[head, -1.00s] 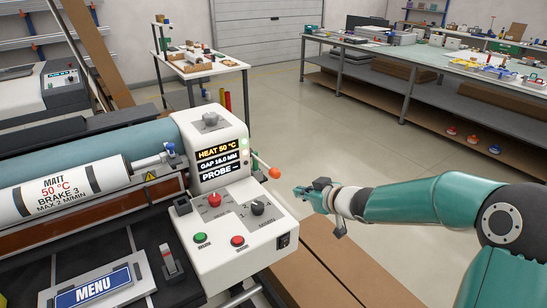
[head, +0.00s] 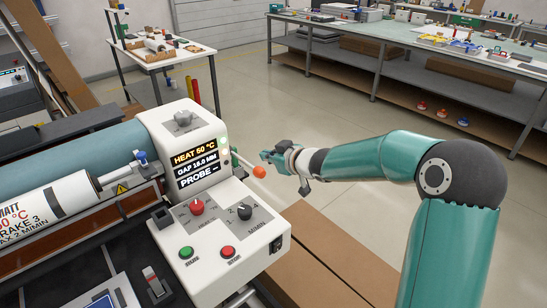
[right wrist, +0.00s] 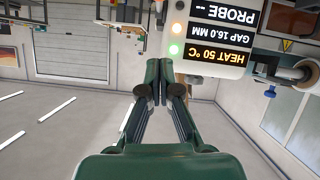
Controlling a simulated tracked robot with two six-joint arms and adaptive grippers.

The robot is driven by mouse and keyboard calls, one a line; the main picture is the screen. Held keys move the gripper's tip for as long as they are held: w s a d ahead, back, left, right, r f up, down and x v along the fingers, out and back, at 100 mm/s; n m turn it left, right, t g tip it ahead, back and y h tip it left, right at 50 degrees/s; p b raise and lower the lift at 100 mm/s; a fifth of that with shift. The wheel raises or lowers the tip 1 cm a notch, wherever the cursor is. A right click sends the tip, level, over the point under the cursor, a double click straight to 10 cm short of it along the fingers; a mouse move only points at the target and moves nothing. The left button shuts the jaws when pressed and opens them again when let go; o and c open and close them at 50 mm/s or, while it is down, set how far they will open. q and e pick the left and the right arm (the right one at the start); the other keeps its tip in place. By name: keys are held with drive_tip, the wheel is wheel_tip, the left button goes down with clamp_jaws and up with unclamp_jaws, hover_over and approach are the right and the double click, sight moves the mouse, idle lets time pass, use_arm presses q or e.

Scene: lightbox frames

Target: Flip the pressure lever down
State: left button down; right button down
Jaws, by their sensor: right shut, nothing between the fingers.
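The pressure lever (head: 246,163) sticks out from the right side of the white control housing (head: 188,150). It ends in an orange ball knob (head: 259,171), which points toward the lower right. My right gripper (head: 265,155) is shut and empty, just above and beside the knob; I cannot tell whether they touch. In the right wrist view my shut fingers (right wrist: 160,72) point at the edge of the housing (right wrist: 205,60), and the knob is not clearly visible there. My left gripper is not in view.
The front panel has a red knob (head: 197,207), a black knob (head: 245,212), a green button (head: 186,252) and a red button (head: 228,252). A white-labelled roll (head: 60,205) lies at left. The floor (head: 330,120) behind my right gripper is clear.

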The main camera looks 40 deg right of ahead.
hover_over(261, 172)
drive_tip(key=w, duration=0.1)
drive_tip(key=f, duration=0.3)
drive_tip(key=shift+w+a, duration=0.15)
drive_tip(key=shift+a, duration=0.05)
drive_tip(key=shift+s+d+f, duration=0.1)
drive_tip(key=shift+s+f, duration=0.2)
drive_tip(key=shift+f, duration=0.25)
drive_tip(key=shift+s+d+f, duration=0.1)
drive_tip(key=shift+s+f, duration=0.2)
drive_tip(key=shift+f, duration=0.9)
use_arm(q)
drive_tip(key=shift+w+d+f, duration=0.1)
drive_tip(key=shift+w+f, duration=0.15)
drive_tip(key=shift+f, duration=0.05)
